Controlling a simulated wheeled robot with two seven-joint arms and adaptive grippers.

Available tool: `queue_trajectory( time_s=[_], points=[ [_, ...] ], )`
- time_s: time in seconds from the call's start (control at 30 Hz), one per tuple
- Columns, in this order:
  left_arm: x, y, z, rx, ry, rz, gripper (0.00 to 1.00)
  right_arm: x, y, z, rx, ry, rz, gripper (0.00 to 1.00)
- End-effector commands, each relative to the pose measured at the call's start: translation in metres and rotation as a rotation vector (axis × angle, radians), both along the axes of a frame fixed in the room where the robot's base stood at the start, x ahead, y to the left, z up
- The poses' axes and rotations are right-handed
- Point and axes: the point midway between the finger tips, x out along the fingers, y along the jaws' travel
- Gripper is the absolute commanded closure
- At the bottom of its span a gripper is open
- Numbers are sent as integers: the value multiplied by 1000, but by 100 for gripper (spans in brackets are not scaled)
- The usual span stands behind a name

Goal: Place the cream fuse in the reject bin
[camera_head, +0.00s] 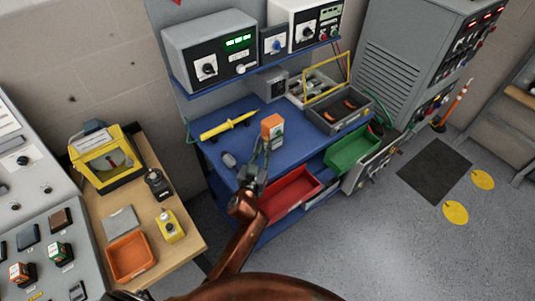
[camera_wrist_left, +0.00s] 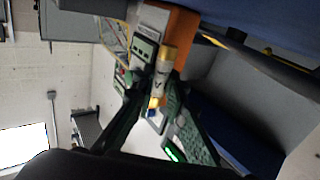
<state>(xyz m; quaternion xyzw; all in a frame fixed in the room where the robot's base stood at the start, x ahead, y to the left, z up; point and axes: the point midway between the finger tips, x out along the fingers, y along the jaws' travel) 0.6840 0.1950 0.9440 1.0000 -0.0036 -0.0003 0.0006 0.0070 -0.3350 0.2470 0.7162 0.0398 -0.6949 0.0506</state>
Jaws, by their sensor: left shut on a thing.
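My left gripper (camera_head: 264,146) is above the front part of the blue bench, with its fingers pointing toward an orange and grey block. In the left wrist view, my left gripper (camera_wrist_left: 158,101) is shut on a cream fuse (camera_wrist_left: 162,78) with gold end caps. The fuse is too small to make out clearly in the head view. An open red bin (camera_head: 291,192) sits low at the bench front, just right of my left wrist. My right gripper is not in view.
The orange and grey block (camera_head: 272,125) stands close beyond the fingers; it also shows in the left wrist view (camera_wrist_left: 178,28). A green bin (camera_head: 352,148) is right of the red one. A yellow probe (camera_head: 229,125) lies on the blue bench (camera_head: 213,151). A dark grey tray (camera_head: 340,118) sits behind.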

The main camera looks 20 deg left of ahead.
Motion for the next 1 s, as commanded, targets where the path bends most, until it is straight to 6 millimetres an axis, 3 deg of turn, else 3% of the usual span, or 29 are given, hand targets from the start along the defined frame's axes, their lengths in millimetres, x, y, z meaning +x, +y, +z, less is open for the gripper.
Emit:
queue_trajectory(
  time_s=[0.3, 0.73, 0.77, 1.0],
  points=[
    [8, -4, -40, 1, 3, -1, 100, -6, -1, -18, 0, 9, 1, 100],
    [7, -4, -44, 0, 1, -1, 100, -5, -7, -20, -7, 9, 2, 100],
    [7, -4, -45, 0, 2, -1, 87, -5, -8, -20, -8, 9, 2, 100],
    [7, -4, -43, 1, 1, -1, 71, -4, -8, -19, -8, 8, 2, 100]
  ],
)
